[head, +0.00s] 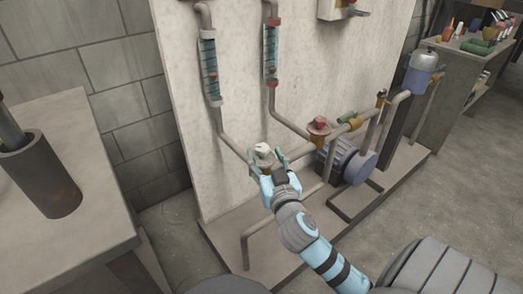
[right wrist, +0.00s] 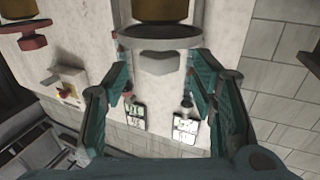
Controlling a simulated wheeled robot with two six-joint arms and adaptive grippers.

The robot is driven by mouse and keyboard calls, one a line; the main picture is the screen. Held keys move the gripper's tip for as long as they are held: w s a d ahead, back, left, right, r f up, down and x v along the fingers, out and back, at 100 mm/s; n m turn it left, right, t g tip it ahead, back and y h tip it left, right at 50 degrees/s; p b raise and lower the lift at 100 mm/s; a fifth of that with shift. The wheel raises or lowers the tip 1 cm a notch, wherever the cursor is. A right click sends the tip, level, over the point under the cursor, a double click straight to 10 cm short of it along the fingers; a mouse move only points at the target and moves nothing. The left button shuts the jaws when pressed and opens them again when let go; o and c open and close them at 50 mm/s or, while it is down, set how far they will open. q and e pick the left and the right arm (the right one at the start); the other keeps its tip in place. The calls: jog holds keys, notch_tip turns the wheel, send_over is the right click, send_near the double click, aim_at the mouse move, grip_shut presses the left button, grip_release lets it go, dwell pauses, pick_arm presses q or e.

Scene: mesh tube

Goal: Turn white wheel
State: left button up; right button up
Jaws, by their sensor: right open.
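The white wheel (head: 262,148) sits on a brass valve at the lower end of the left pipe, in front of the pale panel. In the right wrist view, the wheel (right wrist: 160,33) is at the top centre, with a pale knob-like part below its rim. My right gripper (head: 267,161) is open at the wheel, its two fingers on either side. In the right wrist view the fingers (right wrist: 158,72) stand apart with nothing held between them. Whether a fingertip touches the wheel cannot be told. My left gripper is not in view.
A red wheel (head: 318,125) sits on the neighbouring valve to the right, near a blue-grey motor (head: 345,160). Two sight tubes (head: 209,68) hang on the panel (head: 180,100). A dark cylinder (head: 40,175) stands on the left table (head: 105,225). Pipes run below the valves.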

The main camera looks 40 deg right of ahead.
aim_at(264, 153)
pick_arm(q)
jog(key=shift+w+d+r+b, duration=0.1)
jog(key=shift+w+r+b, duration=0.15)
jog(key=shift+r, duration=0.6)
pick_arm(e)
jog(key=x, duration=0.4)
jog(key=c, duration=1.2)
jog(key=shift+o, duration=0.2)
jog(key=shift+y, duration=0.3)
